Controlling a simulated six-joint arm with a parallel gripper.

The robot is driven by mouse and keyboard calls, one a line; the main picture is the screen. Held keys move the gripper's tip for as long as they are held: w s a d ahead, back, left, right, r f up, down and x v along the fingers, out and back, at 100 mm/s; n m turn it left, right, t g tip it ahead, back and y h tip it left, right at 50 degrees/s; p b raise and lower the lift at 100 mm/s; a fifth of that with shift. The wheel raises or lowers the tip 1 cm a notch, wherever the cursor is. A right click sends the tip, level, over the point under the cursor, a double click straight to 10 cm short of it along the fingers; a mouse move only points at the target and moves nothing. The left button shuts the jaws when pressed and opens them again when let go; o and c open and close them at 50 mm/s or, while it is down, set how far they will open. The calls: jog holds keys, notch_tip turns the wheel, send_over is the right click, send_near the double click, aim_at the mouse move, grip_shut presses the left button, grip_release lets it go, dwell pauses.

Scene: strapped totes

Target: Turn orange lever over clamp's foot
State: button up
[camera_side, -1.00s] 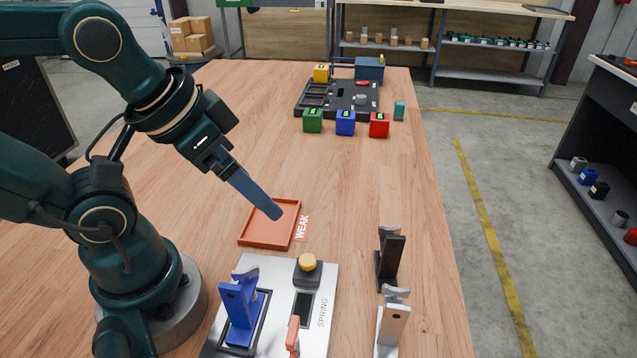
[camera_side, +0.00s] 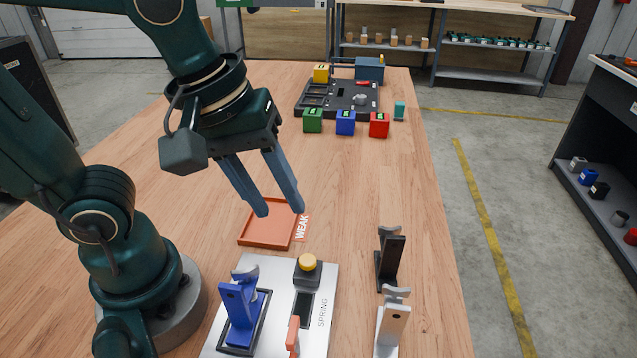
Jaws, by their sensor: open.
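An orange lever (camera_side: 293,335) stands upright at the bottom edge of the picture, at the front of a pale metal plate (camera_side: 318,290) marked SPRING; its lower part is cut off. I cannot make out the clamp's foot. A blue clamp-like stand (camera_side: 238,310) sits in a black frame on the plate's left. My gripper (camera_side: 280,210) is open and empty, fingers pointing down, over or in front of the orange tray (camera_side: 265,243) marked WEAK, well behind the lever.
A yellow-topped black button (camera_side: 307,270) stands on the plate. A black stand (camera_side: 390,258) and a beige one (camera_side: 392,322) are to the right. Green (camera_side: 312,121), blue (camera_side: 345,123) and red (camera_side: 379,125) cubes stand farther back before a black rack (camera_side: 318,96). Mid-table wood is clear.

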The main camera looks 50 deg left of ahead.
aim_at(292, 329)
jog(key=s+d+f+g, duration=0.1)
jog(key=d, duration=0.2)
jog(key=s+d+f+g, duration=0.1)
jog(key=d+f, duration=0.1)
jog(key=d, duration=0.1)
jog(key=s+d+f+g, duration=0.1)
jog(key=d, duration=0.1)
jog(key=shift+s+d+f+y, duration=0.2)
jog(key=shift+d+y, duration=0.1)
jog(key=shift+d, duration=0.1)
jog(key=shift+s+d+f, duration=0.15)
jog(key=shift+s+f, duration=0.05)
jog(key=shift+s, duration=0.05)
jog(key=shift+f, duration=2.5)
grip_shut()
